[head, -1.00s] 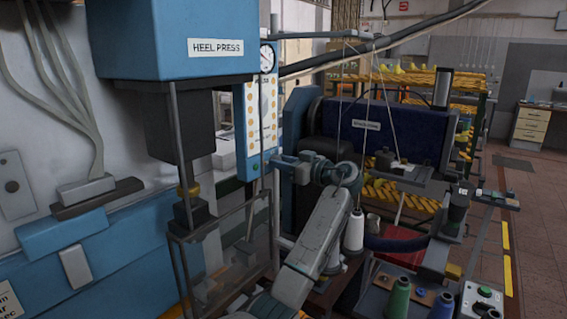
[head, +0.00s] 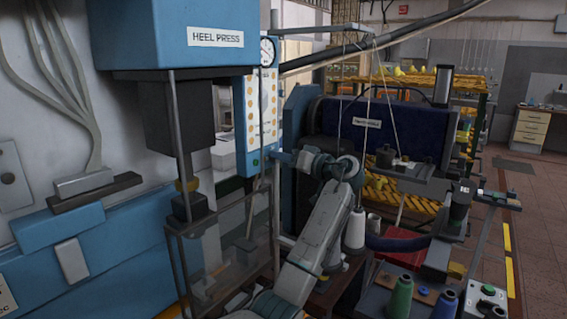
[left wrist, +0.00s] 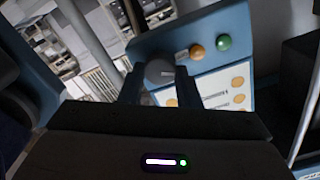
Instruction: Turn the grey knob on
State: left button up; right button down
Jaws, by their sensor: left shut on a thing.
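The grey knob (left wrist: 160,72) is a round, dull cap on the blue edge of a control panel (left wrist: 212,88) in the left wrist view. My left gripper (left wrist: 159,84) is shut on it, with one dark finger on each side. In the head view my left gripper (head: 277,158) reaches left to the lower part of the tall panel (head: 262,112). The knob is hidden behind the gripper there. I cannot tell which way the knob is turned. My right gripper is not in view.
A green button (left wrist: 224,42) and an orange one (left wrist: 197,51) sit close beside the knob. The heel press (head: 178,45) and its clear guard (head: 225,240) stand left of my arm. A white thread cone (head: 355,230) stands close to my forearm's right.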

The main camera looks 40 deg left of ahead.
pick_arm(q)
jog(key=shift+w+m+p, duration=0.1)
jog(key=shift+m+p, duration=1.5)
jog(key=shift+m, duration=4.5)
jog(key=o, duration=1)
jog(key=shift+f, duration=0.1)
jog(key=shift+d, duration=0.1)
